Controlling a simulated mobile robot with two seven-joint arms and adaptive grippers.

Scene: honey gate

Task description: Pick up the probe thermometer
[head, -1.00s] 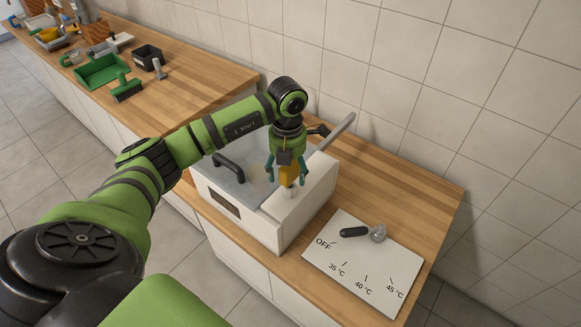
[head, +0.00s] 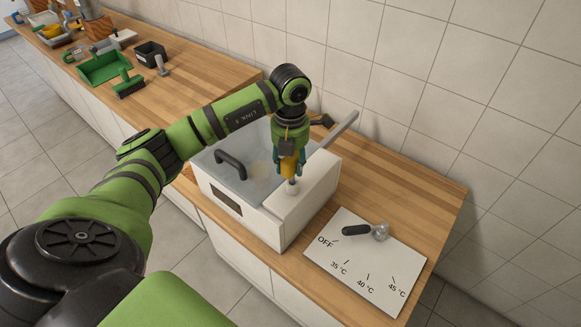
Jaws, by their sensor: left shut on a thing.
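The probe thermometer (head: 289,168) has a yellow-orange body and points down, upright, over the white right part of the box-shaped unit. My left gripper (head: 289,165) is shut on its yellow body from above. The thermometer's lower end meets a small pale round piece (head: 292,188) on the unit's white top; I cannot tell whether it still sits in it. My right gripper is not in view.
The white unit (head: 252,214) has a clear lid with a black handle (head: 230,163) and a grey bar (head: 340,129) rising behind. A dial board (head: 366,262) with a black-handled lever (head: 356,230) lies at right. A green tray (head: 103,68), brush (head: 128,87) and black bin (head: 150,53) stand far left.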

